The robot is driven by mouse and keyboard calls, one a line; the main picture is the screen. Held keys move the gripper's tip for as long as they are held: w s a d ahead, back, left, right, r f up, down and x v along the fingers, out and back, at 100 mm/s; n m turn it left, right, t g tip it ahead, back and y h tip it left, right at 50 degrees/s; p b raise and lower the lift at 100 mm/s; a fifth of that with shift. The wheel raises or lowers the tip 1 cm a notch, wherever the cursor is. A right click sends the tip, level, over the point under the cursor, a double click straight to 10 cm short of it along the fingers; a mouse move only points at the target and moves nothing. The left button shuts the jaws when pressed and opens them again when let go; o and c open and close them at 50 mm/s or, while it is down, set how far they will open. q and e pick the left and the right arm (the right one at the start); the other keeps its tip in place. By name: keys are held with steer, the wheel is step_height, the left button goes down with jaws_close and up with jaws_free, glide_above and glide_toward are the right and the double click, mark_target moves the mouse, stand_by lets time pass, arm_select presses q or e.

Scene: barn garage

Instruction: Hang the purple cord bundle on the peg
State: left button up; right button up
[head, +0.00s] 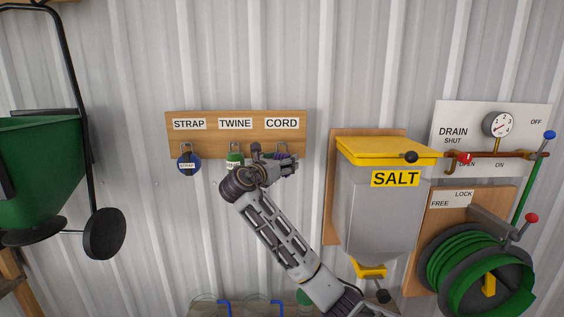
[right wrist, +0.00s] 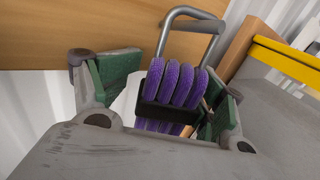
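The purple cord bundle (right wrist: 174,88), with a black band around it, is at the metal peg (right wrist: 197,18) in the right wrist view. Its upper loops lie between the peg's two legs; whether the peg bears its weight I cannot tell. In the head view only a bit of purple cord (head: 287,155) shows below the CORD label (head: 282,123). My right gripper (right wrist: 158,84) is around the bundle with its green-padded fingers apart. A gap shows at the left finger; the right finger is close to the cord. In the head view my right gripper (head: 270,158) hides most of the peg.
A blue strap roll (head: 188,163) hangs under STRAP and a green twine roll (head: 234,159) under TWINE on the wooden board (head: 215,150). A salt bin (head: 378,215) with a yellow lid stands close at right. A green hopper (head: 40,165) is far left.

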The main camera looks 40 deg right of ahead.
steer(key=shift+s+a+r, duration=0.15)
steer(key=shift+s+a, duration=0.05)
steer(key=shift+a, duration=0.2)
steer(key=v, duration=1.1)
steer(key=shift+w+a, duration=0.1)
stand_by(0.4)
